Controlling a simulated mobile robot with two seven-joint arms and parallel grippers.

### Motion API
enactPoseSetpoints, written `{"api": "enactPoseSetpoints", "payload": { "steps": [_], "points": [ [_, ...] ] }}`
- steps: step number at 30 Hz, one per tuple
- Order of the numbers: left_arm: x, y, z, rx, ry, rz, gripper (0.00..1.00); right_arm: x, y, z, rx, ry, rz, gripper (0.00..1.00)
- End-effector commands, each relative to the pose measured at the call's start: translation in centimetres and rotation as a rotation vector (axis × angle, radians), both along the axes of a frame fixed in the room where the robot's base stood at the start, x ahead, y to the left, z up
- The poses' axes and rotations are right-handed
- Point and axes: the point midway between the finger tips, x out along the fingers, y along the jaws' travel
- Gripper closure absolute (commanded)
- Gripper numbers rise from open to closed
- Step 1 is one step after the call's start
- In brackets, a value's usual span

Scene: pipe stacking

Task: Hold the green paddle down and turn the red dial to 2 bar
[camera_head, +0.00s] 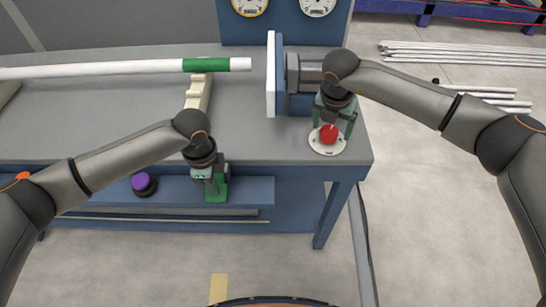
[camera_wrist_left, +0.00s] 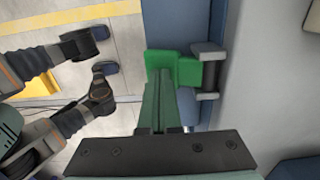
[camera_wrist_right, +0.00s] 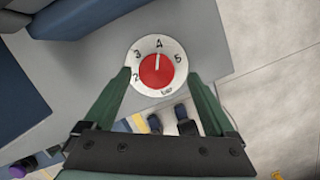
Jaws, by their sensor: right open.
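The red dial (camera_head: 328,134) sits on a white round plate at the bench's front right corner. In the right wrist view the dial (camera_wrist_right: 157,71) shows a white mark pointing toward 4; the 2 is at its lower left. My right gripper (camera_head: 334,123) is open above the dial, and its fingertips (camera_wrist_right: 159,73) lie to either side of it, with no clear contact. The green paddle (camera_head: 217,191) is at the bench's front edge; it also shows in the left wrist view (camera_wrist_left: 187,72). My left gripper (camera_wrist_left: 164,72) is shut, its tips at the paddle, apparently touching it.
A white pipe with a green band (camera_head: 206,65) lies across the bench toward a white plate (camera_head: 271,75). A purple knob (camera_head: 141,183) is on the front, left of the paddle. Two gauges (camera_head: 250,5) are at the back. Metal pipes (camera_head: 460,54) lie on the floor at right.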

Motion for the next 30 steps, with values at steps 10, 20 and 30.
{"api": "enactPoseSetpoints", "payload": {
  "steps": [10, 20, 30],
  "points": [
    [-0.4, 0.0, -0.6, 0.002, 0.013, -0.002, 1.00, 0.5, 0.0, -2.2, 0.000, 0.001, 0.003, 0.10],
    [-0.4, 0.0, -0.6, 0.002, 0.013, -0.002, 1.00, 0.9, 0.0, -3.8, -0.001, 0.000, 0.003, 0.10],
    [-0.4, 0.0, -0.6, 0.003, 0.013, -0.002, 1.00, 0.9, -0.1, -4.2, -0.003, 0.001, 0.003, 0.10]
  ]
}}
